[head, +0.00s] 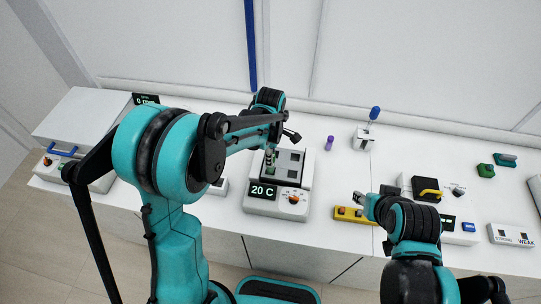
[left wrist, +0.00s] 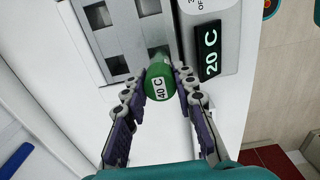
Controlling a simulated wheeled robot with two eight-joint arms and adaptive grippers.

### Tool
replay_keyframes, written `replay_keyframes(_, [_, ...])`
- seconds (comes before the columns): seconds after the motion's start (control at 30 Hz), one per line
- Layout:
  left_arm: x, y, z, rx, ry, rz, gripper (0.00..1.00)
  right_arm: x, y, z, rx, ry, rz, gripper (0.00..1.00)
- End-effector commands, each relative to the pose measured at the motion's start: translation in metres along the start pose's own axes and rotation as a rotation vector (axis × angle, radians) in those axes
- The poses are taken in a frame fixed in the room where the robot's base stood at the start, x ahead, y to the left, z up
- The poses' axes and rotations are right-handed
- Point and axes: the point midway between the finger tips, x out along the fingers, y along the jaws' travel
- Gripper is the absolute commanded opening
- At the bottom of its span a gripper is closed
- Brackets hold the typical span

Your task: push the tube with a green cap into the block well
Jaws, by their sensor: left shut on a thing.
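The tube's green cap (left wrist: 160,88), marked "40 C", sits between the two fingers of my left gripper (left wrist: 161,80) in the left wrist view. In the head view my left gripper (head: 271,153) is over the left part of the heater block (head: 292,182). The gripper is shut on the tube. The block also shows in the left wrist view (left wrist: 117,66), with several square dark wells. The tube's lower end is hidden behind the cap, so I cannot tell how deep it sits. My right gripper (head: 364,203) is at the right, away from the block; its fingers are too small to read.
The block's display (head: 263,191) reads "20 C". A purple-capped item (head: 329,143) and a stand with a blue knob (head: 375,113) are to the right. A yellow rack (head: 353,215) lies near my right gripper. A white machine (head: 90,125) stands at the left.

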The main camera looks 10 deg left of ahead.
Motion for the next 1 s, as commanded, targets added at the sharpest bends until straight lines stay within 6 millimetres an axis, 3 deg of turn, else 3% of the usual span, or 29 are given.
replay_keyframes(1.0, [0.027,0.000,0.000,0.000,0.000,0.000,0.00,0.019,0.000,0.013,0.000,0.000,0.000,0.40])
